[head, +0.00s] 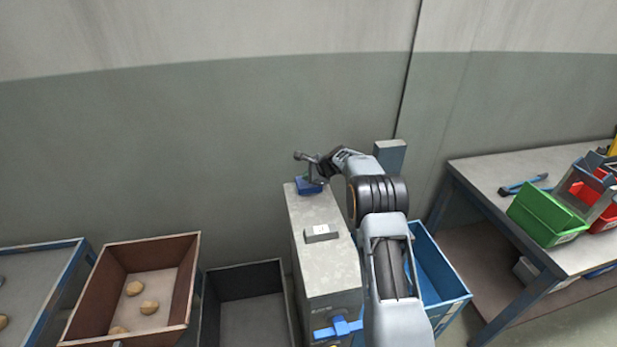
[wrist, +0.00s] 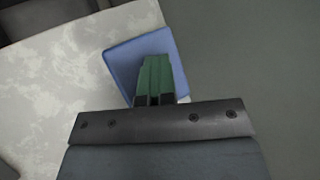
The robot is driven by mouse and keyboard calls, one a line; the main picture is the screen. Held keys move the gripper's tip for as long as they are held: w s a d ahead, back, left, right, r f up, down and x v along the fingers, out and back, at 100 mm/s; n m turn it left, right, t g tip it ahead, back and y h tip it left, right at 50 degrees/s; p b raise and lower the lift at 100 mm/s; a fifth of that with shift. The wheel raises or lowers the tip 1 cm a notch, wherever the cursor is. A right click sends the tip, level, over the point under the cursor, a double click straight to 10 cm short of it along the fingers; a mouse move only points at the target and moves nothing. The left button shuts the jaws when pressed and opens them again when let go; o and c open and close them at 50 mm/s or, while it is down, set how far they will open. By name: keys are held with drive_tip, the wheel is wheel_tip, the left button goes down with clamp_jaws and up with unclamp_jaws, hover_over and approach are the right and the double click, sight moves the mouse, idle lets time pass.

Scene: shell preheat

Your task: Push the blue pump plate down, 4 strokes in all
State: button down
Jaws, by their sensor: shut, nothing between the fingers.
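The blue pump plate (head: 306,188) is at the far end of the grey cabinet top. In the wrist view the plate (wrist: 122,62) is a blue square near the corner of the pale, mottled top, partly hidden by my fingers. My gripper (head: 314,180) is over the plate, pointing down. In the wrist view its green fingers (wrist: 155,75) are together and empty, in front of the plate. I cannot tell whether the fingertips touch it.
A small grey block with a pale label (head: 321,233) sits on the cabinet top (head: 318,268). A blue handle (head: 338,328) is on its near side. A brown bin (head: 185,295) with several round lumps and a dark bin (head: 243,267) stand left. A blue bin (head: 447,300) and a workbench (head: 490,170) are right.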

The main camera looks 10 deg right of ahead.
idle(0.5)
drive_tip(key=shift+r+p, duration=1.45)
drive_tip(key=shift+r, duration=0.5)
drive_tip(key=shift+r, duration=0.1)
drive_tip(key=shift+r+p, duration=1.85)
drive_tip(key=shift+r, duration=0.55)
wheel_tip(320, 180, up, 4)
drive_tip(key=p, duration=0.4)
drive_tip(key=shift+f, duration=0.25)
